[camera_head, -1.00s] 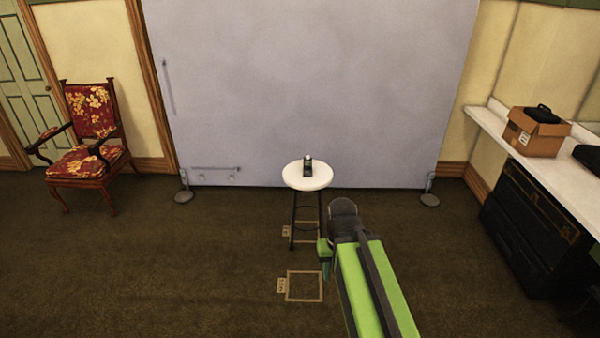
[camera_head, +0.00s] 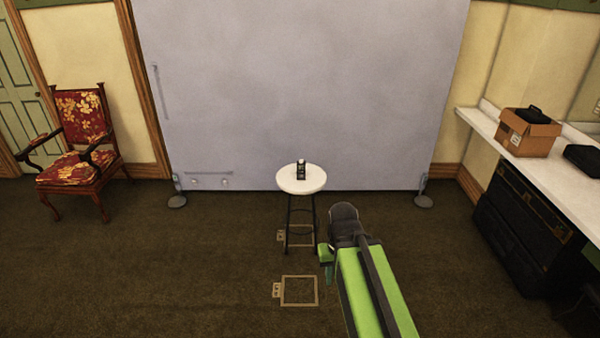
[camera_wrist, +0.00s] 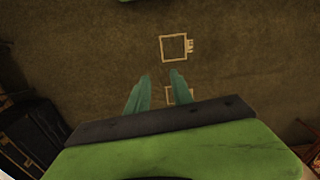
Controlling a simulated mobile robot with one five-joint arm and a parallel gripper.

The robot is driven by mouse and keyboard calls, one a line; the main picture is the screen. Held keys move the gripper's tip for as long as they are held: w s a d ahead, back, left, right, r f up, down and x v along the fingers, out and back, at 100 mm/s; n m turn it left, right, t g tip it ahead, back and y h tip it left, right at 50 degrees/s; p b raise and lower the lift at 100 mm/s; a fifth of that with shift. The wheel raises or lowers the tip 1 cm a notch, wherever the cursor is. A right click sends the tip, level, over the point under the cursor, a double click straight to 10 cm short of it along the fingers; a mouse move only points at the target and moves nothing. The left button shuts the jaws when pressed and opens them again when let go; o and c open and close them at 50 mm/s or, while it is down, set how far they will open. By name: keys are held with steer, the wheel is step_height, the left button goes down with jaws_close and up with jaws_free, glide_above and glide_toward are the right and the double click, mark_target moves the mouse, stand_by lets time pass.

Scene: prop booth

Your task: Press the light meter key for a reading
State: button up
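The light meter (camera_head: 300,170) is a small black device with a pale top. It stands on a round white stool (camera_head: 290,183) with dark legs, in front of the grey backdrop. Its key is too small to make out. My gripper (camera_head: 326,262) is in front of the stool and to its right in the head view, apart from the meter. In the wrist view, the two teal fingers of my gripper (camera_wrist: 158,92) stand apart with only floor between and beyond them. The meter does not show in the wrist view.
A grey backdrop (camera_head: 300,90) on feet stands behind the stool. A red floral chair (camera_head: 78,165) is at left. At right, a white counter (camera_head: 485,125) carries a cardboard box (camera_head: 530,138). A taped square (camera_head: 300,291) marks the open carpet in front.

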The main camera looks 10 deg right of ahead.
jaws_close()
steer(key=shift+d, duration=0.1)
stand_by(1.2)
